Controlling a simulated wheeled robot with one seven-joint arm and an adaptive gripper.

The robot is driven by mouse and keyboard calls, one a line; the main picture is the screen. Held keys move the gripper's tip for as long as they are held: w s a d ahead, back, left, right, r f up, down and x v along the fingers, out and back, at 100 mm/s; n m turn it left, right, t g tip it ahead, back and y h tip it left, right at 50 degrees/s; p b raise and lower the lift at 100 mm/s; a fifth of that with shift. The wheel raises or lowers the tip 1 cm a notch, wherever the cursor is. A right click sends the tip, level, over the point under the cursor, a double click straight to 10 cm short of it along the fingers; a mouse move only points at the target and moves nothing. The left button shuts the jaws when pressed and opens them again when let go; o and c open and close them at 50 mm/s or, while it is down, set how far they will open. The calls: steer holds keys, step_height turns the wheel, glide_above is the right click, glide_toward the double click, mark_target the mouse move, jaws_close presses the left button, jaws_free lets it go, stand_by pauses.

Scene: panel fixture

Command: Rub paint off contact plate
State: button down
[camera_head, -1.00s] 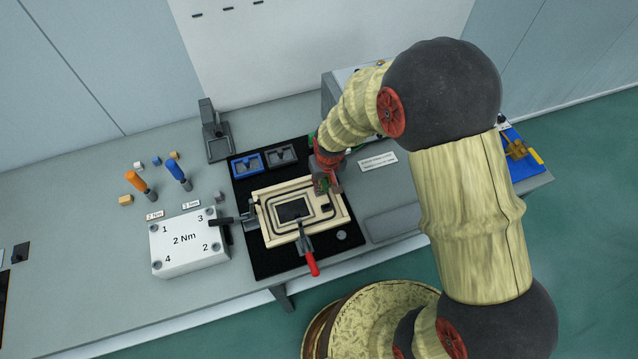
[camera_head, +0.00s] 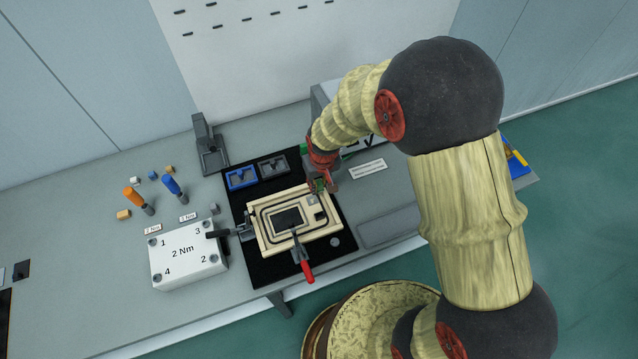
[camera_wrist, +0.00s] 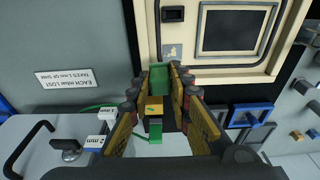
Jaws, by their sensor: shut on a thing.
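My gripper (camera_head: 322,186) is over the upper right edge of the cream panel (camera_head: 262,239). In the wrist view my gripper (camera_wrist: 161,95) is shut on a green and yellow block (camera_wrist: 159,80). The green end of the block points toward the panel (camera_wrist: 147,25) and appears at or just short of its edge; contact cannot be told. The contact plate (camera_wrist: 172,51) is a small pale square with a grey mark, beside the panel's dark window. It also shows in the head view (camera_head: 312,200), just below my gripper. The fingers hide part of the block.
Clamps with a black handle (camera_head: 217,234) and a red handle (camera_head: 307,271) hold the panel on a black mat (camera_head: 262,268). A blue tray (camera_head: 241,179) and a grey tray (camera_head: 273,166) sit behind. A white "2 Nm" box (camera_head: 186,255) stands left.

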mark_target(317, 181)
steer(key=shift+a+r, duration=0.1)
steer(key=shift+r, duration=0.25)
steer(key=shift+r+p, duration=1.05)
steer(key=shift+r, duration=0.45)
